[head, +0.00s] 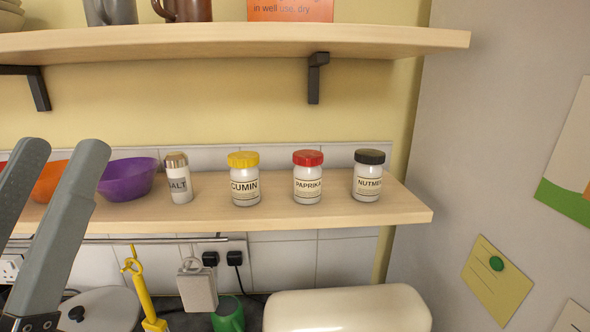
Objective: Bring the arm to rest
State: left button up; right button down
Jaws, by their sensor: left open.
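My left gripper (57,152) is at the left edge of the head view. Its two grey fingers point up and stand apart, open, with nothing between them. The fingertips are in front of the lower shelf (330,218) and overlap the orange bowl (50,181) in the picture. I cannot tell how far they are from the bowl. My right gripper is not in view.
A purple bowl (127,178), salt shaker (177,178), cumin jar (244,180), paprika jar (308,178) and nutmeg jar (367,177) stand on the lower shelf. An upper shelf (270,42) runs above. A cream bread bin (345,310) and green mug (228,315) are below.

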pick_arm(q)
notch_tip(320, 180, up, 14)
jog(key=p, duration=1)
jog(key=shift+p, duration=0.3)
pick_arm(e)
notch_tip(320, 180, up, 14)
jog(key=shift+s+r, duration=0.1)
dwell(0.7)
